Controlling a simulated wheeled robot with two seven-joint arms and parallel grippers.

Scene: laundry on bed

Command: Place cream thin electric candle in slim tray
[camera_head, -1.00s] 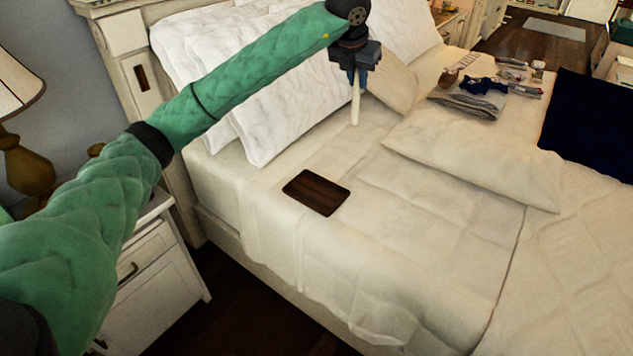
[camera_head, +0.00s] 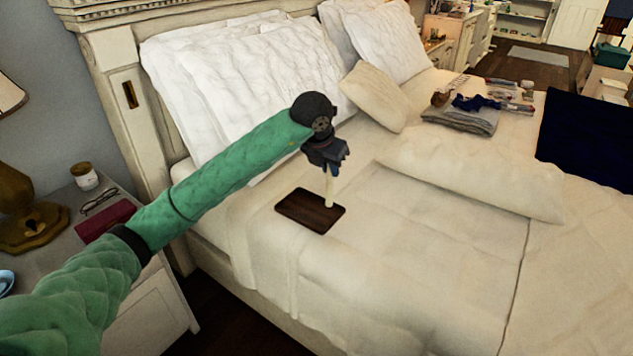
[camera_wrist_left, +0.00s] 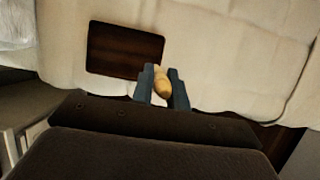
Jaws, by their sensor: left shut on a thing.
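The cream thin candle (camera_head: 329,192) hangs upright below my left gripper (camera_head: 328,170), which is shut on its upper part. In the left wrist view the candle (camera_wrist_left: 161,82) shows between the two fingers of the left gripper (camera_wrist_left: 162,90). The slim tray (camera_head: 306,211) is a flat dark-brown rectangle lying on the bed. In the head view the candle's lower end overlaps the tray's right part near its far edge; I cannot tell whether they touch. In the left wrist view the tray (camera_wrist_left: 124,50) lies to the upper left of the candle. My right gripper is not in view.
White pillows (camera_head: 235,85) lean against the headboard behind the arm. A nightstand (camera_head: 60,235) with glasses, a red book and a jar stands at left. Folded clothes (camera_head: 462,118) and small items lie at the back right. The bed (camera_head: 420,270) right of the tray is clear.

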